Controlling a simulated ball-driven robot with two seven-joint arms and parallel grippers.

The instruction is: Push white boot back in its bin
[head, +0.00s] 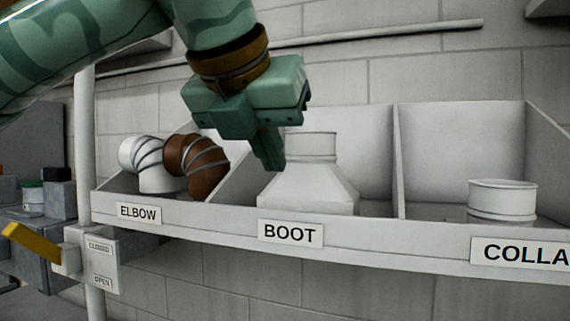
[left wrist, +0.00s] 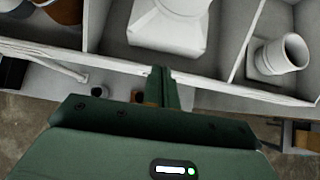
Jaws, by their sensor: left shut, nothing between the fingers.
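The white boot (head: 312,190), with a round neck on a flared square base, stands upright in the middle bin behind the BOOT label (head: 290,234). It also shows in the left wrist view (left wrist: 168,28), close behind the bin's front lip. My left gripper (head: 272,160) is shut and empty, its fingers pointing down in front of the boot's left side and hiding part of it. In the left wrist view the fingertips (left wrist: 160,75) lie at the front lip, with a gap in the picture between them and the boot. My right gripper is not in view.
The left bin holds a white elbow (head: 150,165) and a brown elbow (head: 196,163). The right bin holds a white collar (head: 502,200). Thin dividers (head: 399,160) separate the bins. A yellow lever (head: 32,246) sticks out at the lower left. Bare bin floor shows behind the collar.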

